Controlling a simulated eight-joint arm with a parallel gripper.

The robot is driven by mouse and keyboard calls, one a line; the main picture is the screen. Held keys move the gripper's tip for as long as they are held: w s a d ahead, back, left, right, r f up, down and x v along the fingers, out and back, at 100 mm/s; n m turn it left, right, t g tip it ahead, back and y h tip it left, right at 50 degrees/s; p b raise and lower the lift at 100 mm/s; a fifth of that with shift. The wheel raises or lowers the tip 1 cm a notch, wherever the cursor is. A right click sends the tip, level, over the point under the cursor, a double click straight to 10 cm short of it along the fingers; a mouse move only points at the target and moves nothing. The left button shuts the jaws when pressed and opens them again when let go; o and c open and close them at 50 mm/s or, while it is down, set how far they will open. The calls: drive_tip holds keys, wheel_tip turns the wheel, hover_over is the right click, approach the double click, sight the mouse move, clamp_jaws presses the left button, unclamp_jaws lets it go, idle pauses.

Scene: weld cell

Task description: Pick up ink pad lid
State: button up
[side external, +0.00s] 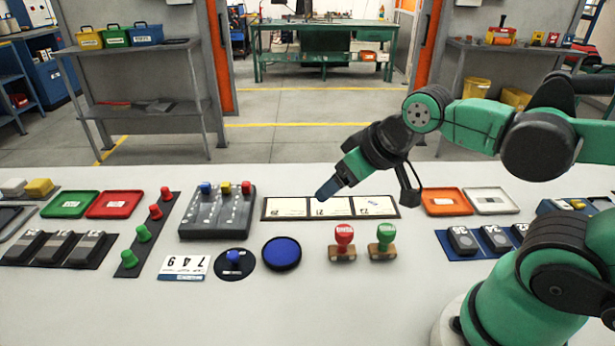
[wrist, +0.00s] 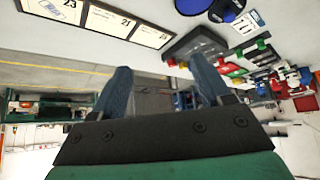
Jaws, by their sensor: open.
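The ink pad lid appears to be the black disc with a blue knob (side external: 234,264) lying on the table, left of the round blue ink pad (side external: 281,253). In the wrist view the lid (wrist: 228,12) is at the top edge, partly cut off. My gripper (side external: 328,190) is in the air above the row of number cards, right of and behind the lid, and pointing down to the left. In the wrist view my gripper (wrist: 160,66) has its two fingers apart with nothing held between them.
A card reading 749 (side external: 184,267) lies left of the lid. A grey slider box (side external: 218,212) stands behind it. Red (side external: 342,242) and green (side external: 382,242) stamps stand to the right. The front of the table is clear.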

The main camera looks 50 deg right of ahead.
idle(0.3)
drive_tip(key=n+g+y, duration=0.4)
drive_tip(key=n+g, duration=0.1)
drive_tip(key=n, duration=0.8)
hover_over(233, 254)
drive_tip(key=s+d, duration=0.1)
drive_tip(key=d, duration=0.2)
drive_tip(key=f, duration=0.7)
drive_tip(key=shift+a+f, duration=0.15)
drive_tip(key=shift+a, duration=0.05)
drive_tip(key=shift+a+f+n, duration=0.3)
drive_tip(key=shift+f, duration=0.25)
drive_tip(key=shift+g, duration=0.3)
drive_tip(key=shift+x, duration=2.55)
drive_tip(key=shift+w, duration=0.1)
clamp_jaws()
